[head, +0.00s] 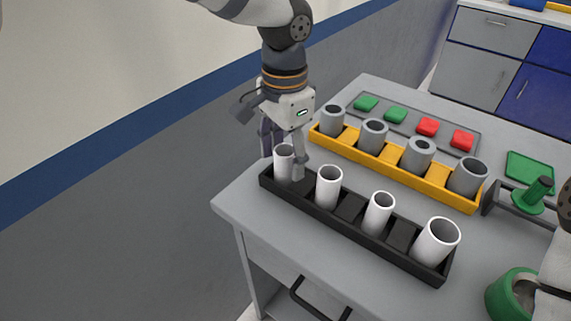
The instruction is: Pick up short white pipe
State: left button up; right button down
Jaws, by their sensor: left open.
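Several white pipes stand upright in a black rack (348,207) at the front of the table. The leftmost white pipe (284,163) is at the rack's left end. The others are a second pipe (328,187), a third (379,213) and a wider one (436,242) at the right end. I cannot tell for sure which is shortest. My left gripper (282,161) points down, open, with its fingers on either side of the leftmost pipe. Contact is not clear. My right gripper is not in view.
A yellow rack (345,148) with several grey pipes (373,135) lies just behind. Farther back is a grey tray (445,142) with green and red pieces. A green post (540,190) and a green ring-shaped object (507,300) are at right.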

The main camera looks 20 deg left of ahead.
pick_arm(q)
jog(key=shift+f, duration=0.3)
jog(key=c, duration=1.1)
